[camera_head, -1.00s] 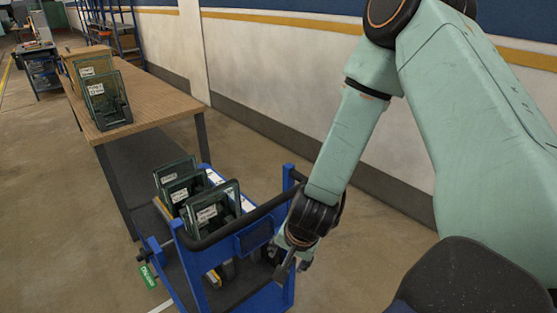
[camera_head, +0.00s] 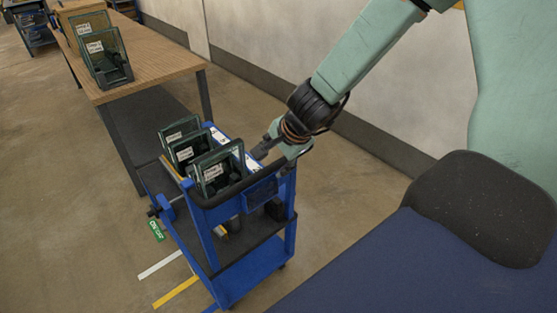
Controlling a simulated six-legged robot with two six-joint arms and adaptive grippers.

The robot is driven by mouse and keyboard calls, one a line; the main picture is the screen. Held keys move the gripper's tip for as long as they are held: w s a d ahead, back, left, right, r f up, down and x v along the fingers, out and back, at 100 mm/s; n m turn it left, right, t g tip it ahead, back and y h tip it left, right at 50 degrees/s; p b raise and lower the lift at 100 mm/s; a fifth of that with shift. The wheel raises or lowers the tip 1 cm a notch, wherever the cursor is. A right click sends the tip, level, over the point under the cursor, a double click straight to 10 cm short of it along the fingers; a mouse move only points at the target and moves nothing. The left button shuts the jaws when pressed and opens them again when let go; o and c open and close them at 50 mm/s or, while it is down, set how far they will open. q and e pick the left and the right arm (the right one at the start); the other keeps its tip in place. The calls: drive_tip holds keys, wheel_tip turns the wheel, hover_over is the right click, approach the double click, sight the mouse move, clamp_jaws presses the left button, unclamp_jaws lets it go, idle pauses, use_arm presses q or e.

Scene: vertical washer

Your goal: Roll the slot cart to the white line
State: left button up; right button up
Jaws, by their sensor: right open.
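The blue slot cart (camera_head: 235,281) stands on the floor at the middle, with several green-framed panels (camera_head: 214,172) upright in its top. Its black handle bar (camera_head: 222,193) runs along the near side. My right gripper (camera_head: 268,158) is open at the right part of the handle, pointing down and left; I cannot tell whether it touches the bar. A short white line (camera_head: 160,264) lies on the floor left of the cart's near end. My left gripper is out of view.
A wooden table (camera_head: 160,57) with panels in holders (camera_head: 105,60) stands behind and left of the cart. A yellow line (camera_head: 175,292) lies near the white one. A green tag (camera_head: 156,231) shows beside the cart. A wall (camera_head: 270,62) runs along the back.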

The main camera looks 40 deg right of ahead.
sight(265, 171)
drive_tip(key=b+x, duration=0.5)
drive_tip(key=x, duration=0.2)
drive_tip(key=shift+d+f+b, duration=0.1)
drive_tip(key=shift+f+b, duration=0.15)
drive_tip(key=shift+b, duration=0.05)
drive_tip(key=shift+w+f+b, duration=0.3)
drive_tip(key=shift+f+b, duration=0.15)
drive_tip(key=shift+f, duration=0.05)
drive_tip(key=shift+w+d+f, duration=0.1)
drive_tip(key=shift+f, duration=0.1)
drive_tip(key=shift+a, duration=0.25)
drive_tip(key=shift+c, duration=1.2)
drive_tip(key=shift+d, duration=0.2)
drive_tip(key=c, duration=0.5)
clamp_jaws()
drive_tip(key=shift+a, duration=0.1)
